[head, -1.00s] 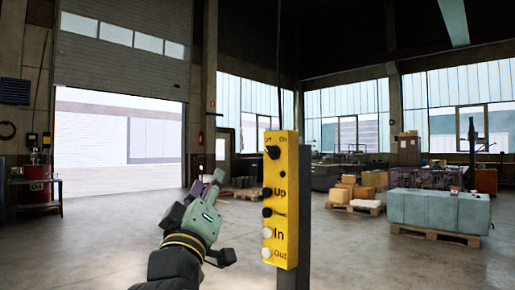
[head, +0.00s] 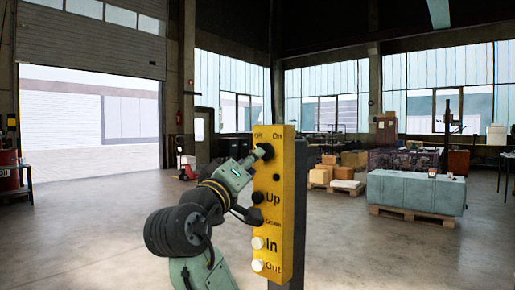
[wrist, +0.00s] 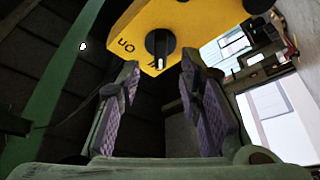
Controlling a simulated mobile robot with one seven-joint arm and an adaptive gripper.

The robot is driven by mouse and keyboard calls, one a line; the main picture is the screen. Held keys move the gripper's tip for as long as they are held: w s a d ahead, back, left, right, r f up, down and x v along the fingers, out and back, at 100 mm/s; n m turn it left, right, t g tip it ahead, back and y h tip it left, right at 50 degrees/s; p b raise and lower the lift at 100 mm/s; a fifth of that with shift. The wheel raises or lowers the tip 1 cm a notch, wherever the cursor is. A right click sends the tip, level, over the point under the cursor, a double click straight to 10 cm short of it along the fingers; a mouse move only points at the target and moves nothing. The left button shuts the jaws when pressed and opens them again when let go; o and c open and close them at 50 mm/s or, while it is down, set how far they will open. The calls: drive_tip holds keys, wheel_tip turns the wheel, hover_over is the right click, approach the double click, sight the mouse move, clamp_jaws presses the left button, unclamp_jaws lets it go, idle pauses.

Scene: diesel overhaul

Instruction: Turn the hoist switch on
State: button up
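My gripper (head: 255,157) is at the box's upper left edge, by the knob. In the wrist view my gripper (wrist: 159,68) is open, its two purple-padded fingers apart on either side of the knob. I cannot tell whether either finger touches it. The head view partly hides the fingertips.
A dark post (head: 298,268) stands behind the box. A pale green block on a pallet (head: 415,222) and boxes (head: 352,160) stand farther right.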

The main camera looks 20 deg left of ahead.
drive_tip(key=p+x, duration=0.1)
drive_tip(key=x, duration=0.4)
clamp_jaws()
idle(0.4)
